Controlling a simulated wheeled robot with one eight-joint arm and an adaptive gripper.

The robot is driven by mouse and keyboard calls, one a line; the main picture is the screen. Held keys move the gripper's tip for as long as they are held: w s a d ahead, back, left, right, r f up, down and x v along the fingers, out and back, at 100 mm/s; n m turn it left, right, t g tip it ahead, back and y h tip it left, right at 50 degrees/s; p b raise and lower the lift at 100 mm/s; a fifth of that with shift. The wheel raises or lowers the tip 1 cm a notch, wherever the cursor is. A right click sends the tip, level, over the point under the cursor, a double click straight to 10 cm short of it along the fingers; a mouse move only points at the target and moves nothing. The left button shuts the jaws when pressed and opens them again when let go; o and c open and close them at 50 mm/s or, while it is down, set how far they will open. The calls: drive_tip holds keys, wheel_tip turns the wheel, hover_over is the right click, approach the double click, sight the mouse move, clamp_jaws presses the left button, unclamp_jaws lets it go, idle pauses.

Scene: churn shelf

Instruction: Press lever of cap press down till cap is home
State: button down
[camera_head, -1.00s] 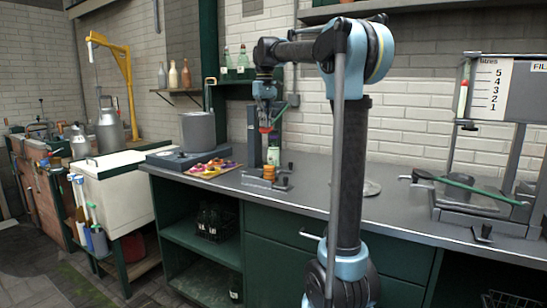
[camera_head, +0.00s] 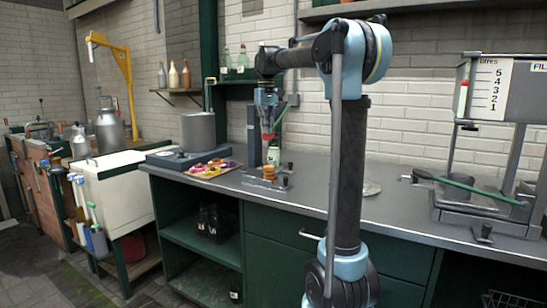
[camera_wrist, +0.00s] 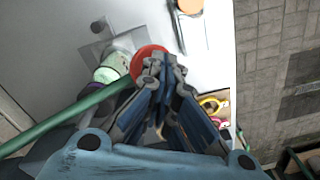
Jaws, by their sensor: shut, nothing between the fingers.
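The cap press (camera_head: 240,147) stands on the counter as a dark column. Its lever is a green bar (camera_wrist: 75,115) with a red knob (camera_wrist: 148,60) in the wrist view. The knob (camera_head: 267,137) also shows in the head view, just under my gripper (camera_head: 267,122). My gripper (camera_wrist: 165,85) is shut and empty, its fingertips at the knob's edge; firm contact cannot be told. The cap cannot be made out.
A tray of colourful rings (camera_head: 210,169) and a grey pot (camera_head: 198,130) stand to the left. A filler stand (camera_head: 485,207) is at the right. The middle of the counter (camera_head: 320,188) is mostly clear.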

drive_tip(key=shift+w+f, duration=0.15)
drive_tip(key=shift+f, duration=0.15)
drive_tip(key=shift+w+d+f, duration=0.15)
drive_tip(key=shift+d+f, duration=0.05)
drive_tip(key=shift+f, duration=0.2)
idle(0.8)
drive_tip(key=shift+w+d+r, duration=0.15)
drive_tip(key=shift+w+r, duration=0.1)
drive_tip(key=shift+r, duration=0.5)
drive_tip(key=shift+w+d+r, duration=0.1)
drive_tip(key=shift+w+r, duration=0.1)
drive_tip(key=shift+r, duration=0.55)
drive_tip(key=shift+s+a+r, duration=0.2)
drive_tip(key=shift+s+r, duration=0.15)
drive_tip(key=shift+r, duration=0.45)
drive_tip(key=shift+s+a+r, duration=0.2)
drive_tip(key=shift+s+r, duration=0.15)
drive_tip(key=shift+r, duration=0.5)
